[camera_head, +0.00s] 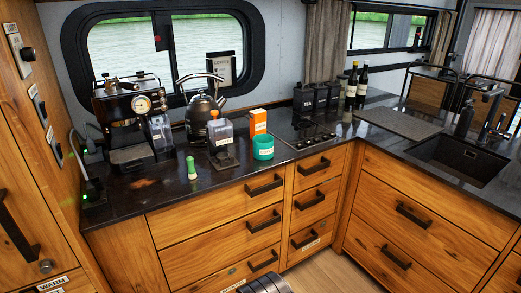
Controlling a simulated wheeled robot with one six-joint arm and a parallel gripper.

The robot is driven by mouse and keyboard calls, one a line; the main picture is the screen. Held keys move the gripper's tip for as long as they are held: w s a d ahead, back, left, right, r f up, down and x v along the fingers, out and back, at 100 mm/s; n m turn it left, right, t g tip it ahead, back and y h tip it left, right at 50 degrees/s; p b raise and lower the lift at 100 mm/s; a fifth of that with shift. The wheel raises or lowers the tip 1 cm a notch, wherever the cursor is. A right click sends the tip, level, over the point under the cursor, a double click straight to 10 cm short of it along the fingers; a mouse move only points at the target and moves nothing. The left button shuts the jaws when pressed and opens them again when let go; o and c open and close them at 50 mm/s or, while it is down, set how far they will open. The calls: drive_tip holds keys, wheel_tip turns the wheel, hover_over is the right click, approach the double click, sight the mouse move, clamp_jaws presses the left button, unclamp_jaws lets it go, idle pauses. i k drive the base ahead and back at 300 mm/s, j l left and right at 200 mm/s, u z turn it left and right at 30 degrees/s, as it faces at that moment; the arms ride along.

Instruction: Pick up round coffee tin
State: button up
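A short, round teal container (263,153) with a pale label stands upright on the dark counter near its front edge. It is the likeliest round coffee tin, but its label is too small to read. Several dark canisters (320,98) stand farther back by the window wall; one seems to read "TEA". I cannot tell whether any of them is round or holds coffee. My gripper is not in view. A dark grey part at the bottom edge seems to be mine, and no fingers show on it.
An orange box (258,122) stands just behind the teal container. A grinder-like device (221,140) is left of it, with a small green-topped item (191,168) farther left. The espresso machine (130,115), kettle (203,108), hob (303,134), bottles (351,85) and sink (458,158) surround this area.

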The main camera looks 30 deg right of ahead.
sight(263, 147)
drive_tip(key=i+l, duration=0.15)
drive_tip(key=l, duration=0.2)
drive_tip(key=i+l, duration=0.15)
drive_tip(key=l, duration=0.2)
drive_tip(key=i+l, duration=0.15)
drive_tip(key=l, duration=0.2)
drive_tip(key=i+l, duration=0.2)
drive_tip(key=l, duration=0.15)
drive_tip(key=i+l, duration=0.15)
drive_tip(key=l, duration=0.2)
drive_tip(key=i+l, duration=0.15)
drive_tip(key=l, duration=0.2)
